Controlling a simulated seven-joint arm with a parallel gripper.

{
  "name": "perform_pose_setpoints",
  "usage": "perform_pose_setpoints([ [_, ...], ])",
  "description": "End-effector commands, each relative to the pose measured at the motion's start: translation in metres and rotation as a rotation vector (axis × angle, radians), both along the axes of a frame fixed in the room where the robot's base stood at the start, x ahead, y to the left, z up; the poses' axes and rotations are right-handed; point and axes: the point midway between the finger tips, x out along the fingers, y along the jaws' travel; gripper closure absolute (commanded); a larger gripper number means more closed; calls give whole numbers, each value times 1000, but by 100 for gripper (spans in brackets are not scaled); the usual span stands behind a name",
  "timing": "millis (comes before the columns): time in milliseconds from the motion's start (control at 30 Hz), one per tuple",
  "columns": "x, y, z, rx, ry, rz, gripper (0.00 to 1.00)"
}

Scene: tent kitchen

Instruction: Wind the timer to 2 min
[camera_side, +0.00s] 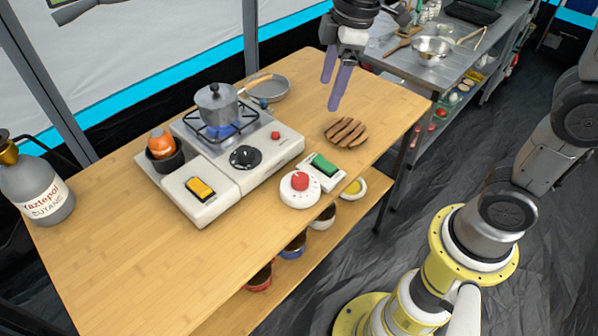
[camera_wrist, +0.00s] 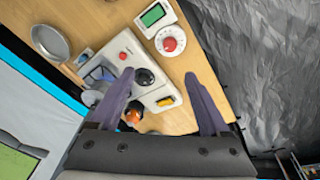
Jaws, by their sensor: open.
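The timer (camera_side: 300,188) is a round white dial with a red knob (camera_side: 300,181) in its middle. It stands near the front edge of the wooden table, and also shows at the upper right in the wrist view (camera_wrist: 170,41). The marks on its dial are too small to read. My gripper (camera_side: 338,93) has two purple fingers, spread apart with nothing between them. It hangs above the back right part of the table, up and to the right of the timer and apart from it. In the wrist view the fingers (camera_wrist: 163,82) point toward the stove and timer.
A green-screened device (camera_side: 323,167) sits right beside the timer. A stove (camera_side: 240,150) with a pot (camera_side: 217,104) over a blue flame stands to the left. A pan (camera_side: 268,88) sits at the back. The table's front left is clear.

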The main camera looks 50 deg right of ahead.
Motion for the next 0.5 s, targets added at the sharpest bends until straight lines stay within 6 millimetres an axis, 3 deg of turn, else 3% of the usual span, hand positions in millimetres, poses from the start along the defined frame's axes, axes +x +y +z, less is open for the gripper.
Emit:
perform_pose_setpoints([
  [100,27,18,-33,-15,87,68,20],
  [200,40,29,-57,-22,144,92,20],
  [333,44,38,-81,-32,201,110,20],
  [500,41,42,-96,-38,229,122,20],
])
